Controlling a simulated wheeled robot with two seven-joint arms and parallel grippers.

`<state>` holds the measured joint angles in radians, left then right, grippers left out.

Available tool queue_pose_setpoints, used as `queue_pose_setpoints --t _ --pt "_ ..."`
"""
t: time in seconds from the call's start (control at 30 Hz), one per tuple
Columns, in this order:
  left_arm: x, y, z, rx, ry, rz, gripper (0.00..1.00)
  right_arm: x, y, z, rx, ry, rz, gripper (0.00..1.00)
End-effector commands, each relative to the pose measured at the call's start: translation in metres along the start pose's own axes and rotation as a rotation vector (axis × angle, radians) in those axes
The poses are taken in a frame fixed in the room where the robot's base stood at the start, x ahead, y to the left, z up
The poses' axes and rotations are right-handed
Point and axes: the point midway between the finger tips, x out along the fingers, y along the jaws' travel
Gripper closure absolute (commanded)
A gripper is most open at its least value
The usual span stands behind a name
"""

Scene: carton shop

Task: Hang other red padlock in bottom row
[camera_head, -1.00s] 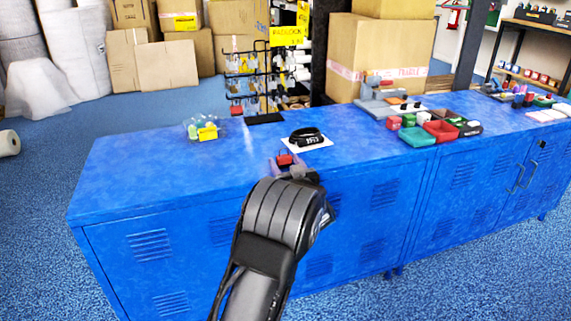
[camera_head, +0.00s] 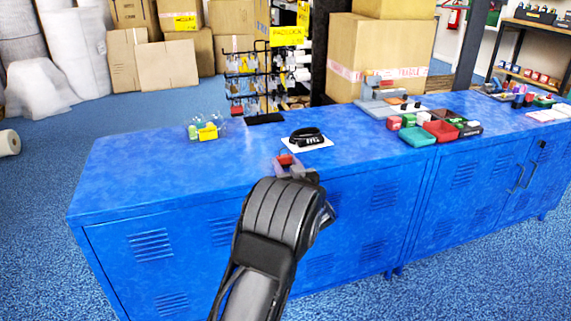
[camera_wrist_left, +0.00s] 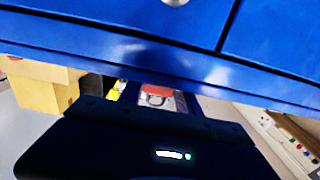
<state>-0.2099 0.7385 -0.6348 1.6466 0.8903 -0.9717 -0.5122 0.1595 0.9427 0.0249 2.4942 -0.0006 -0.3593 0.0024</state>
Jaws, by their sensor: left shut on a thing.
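My left gripper (camera_head: 288,166) is just above the front edge of the blue cabinet top (camera_head: 140,165), with its arm coming up from below. It is shut on a red padlock (camera_head: 285,160), which shows only in part between the fingers. The padlock also shows in the left wrist view (camera_wrist_left: 157,90), with its shackle partly visible. My right gripper is not in view.
A black strap-like item on a white sheet (camera_head: 307,143) lies just beyond the gripper. The left end of the cabinet top is clear.

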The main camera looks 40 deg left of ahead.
Motion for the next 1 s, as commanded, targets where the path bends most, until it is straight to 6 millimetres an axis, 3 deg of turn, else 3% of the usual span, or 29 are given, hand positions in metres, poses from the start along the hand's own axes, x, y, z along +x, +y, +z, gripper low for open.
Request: queue_pose_setpoints --t 1.0 --pt "-0.004 0.000 -0.021 -0.001 0.001 0.000 0.93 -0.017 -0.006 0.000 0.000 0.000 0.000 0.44"
